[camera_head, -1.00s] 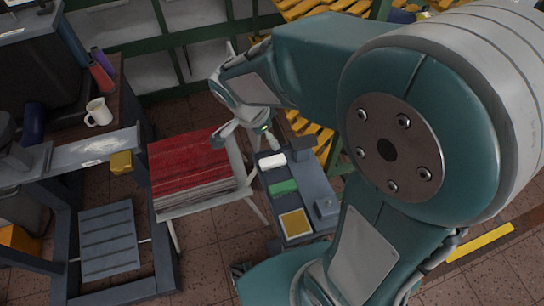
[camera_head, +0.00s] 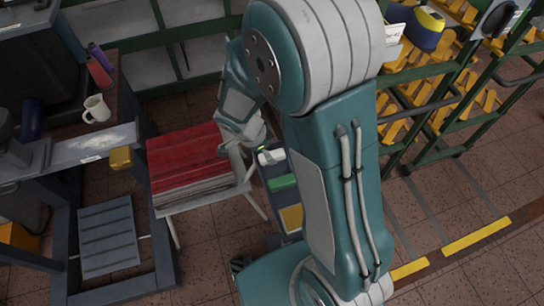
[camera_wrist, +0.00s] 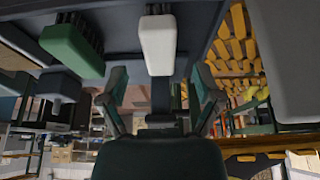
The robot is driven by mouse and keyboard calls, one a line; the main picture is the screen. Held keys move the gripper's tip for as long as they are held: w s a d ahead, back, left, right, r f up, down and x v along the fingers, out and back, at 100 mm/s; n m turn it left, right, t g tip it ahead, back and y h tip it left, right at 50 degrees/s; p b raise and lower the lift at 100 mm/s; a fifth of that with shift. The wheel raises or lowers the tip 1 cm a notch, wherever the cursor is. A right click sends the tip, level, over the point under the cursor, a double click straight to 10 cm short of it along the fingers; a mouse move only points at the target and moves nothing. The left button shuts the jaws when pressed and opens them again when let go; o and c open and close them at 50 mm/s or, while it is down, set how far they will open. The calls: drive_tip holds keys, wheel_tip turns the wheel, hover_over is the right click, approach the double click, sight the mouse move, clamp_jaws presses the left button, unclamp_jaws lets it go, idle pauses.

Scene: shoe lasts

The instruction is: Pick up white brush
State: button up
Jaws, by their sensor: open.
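The white brush (camera_head: 273,156) rests on the grey tray stand (camera_head: 262,197), at its far end behind the green brush (camera_head: 283,182). In the wrist view the white brush (camera_wrist: 158,45) has dark bristles and lies centred between the open fingers, close to their tips. My gripper (camera_wrist: 160,78) is open and empty. In the head view my gripper (camera_head: 262,147) is right at the white brush and partly covers it. The green brush (camera_wrist: 72,50) is outside the fingers, to the left in the wrist view.
A yellow item (camera_head: 292,217) lies nearer on the tray. A stack of red sheets (camera_head: 185,155) stands on a white stool left of the tray. A green rack with yellow pieces (camera_head: 440,80) is at the right. A workbench with a white mug (camera_head: 97,108) is at the left.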

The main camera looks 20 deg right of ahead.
sight(272, 154)
drive_tip(key=shift+x, duration=1.25)
drive_tip(key=shift+d+f, duration=0.1)
drive_tip(key=shift+f, duration=0.15)
clamp_jaws()
wheel_tip(272, 154, up, 10)
drive_tip(key=shift+r, duration=0.1)
